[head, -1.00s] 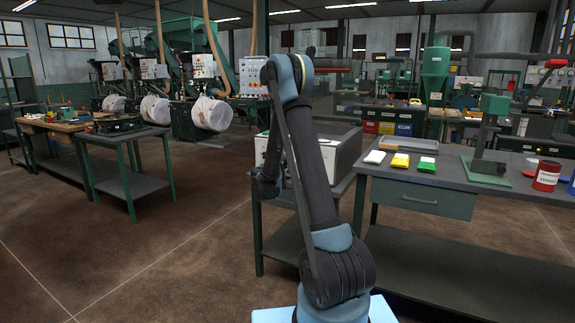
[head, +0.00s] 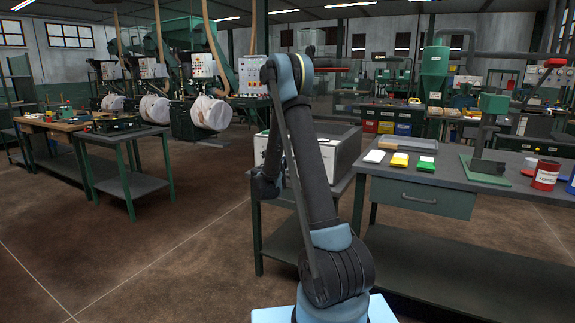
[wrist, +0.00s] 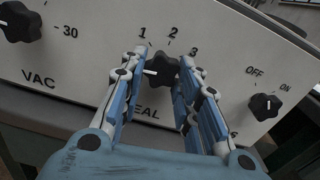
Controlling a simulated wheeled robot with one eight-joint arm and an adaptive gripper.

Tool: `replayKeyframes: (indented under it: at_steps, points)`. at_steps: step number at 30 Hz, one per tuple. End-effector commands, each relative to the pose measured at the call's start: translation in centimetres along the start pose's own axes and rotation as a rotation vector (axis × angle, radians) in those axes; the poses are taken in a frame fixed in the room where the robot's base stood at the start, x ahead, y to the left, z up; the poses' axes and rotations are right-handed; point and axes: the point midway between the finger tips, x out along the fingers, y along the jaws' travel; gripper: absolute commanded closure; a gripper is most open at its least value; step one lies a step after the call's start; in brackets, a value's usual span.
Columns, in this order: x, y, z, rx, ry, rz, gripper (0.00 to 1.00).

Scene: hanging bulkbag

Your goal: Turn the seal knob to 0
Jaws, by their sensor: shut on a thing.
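The seal knob (wrist: 162,68) is black and lobed, on a light panel (wrist: 85,55) in the wrist view. A white mark on it points left and slightly down, toward my left finger. Printed numbers 1, 2 and 3 curve above and right of it. My fingers partly cover the word SEAL below, and I see no 0. My gripper (wrist: 162,70) is shut on the knob, one blue-and-white finger on each side. In the head view the machine (head: 340,152) is a pale box on a bench, partly behind my arm. The knob does not show there.
A black VAC knob (wrist: 19,22) is at the panel's left. An OFF/ON knob (wrist: 264,106) is at the right, near my right finger. A grey workbench (head: 440,178) with coloured items stands to the right. Open floor lies at the left.

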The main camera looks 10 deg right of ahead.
Motion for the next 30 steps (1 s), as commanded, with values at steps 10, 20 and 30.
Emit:
replayKeyframes:
  at_steps: [10, 20, 30]
  points:
    - [-0.01, 0.00, -0.05, -0.057, 0.001, 0.001, 0.94]
    - [0.02, 0.02, 0.00, -0.059, 0.000, 0.001, 0.94]
    - [0.02, -0.02, 0.03, -0.059, 0.000, 0.000, 0.50]
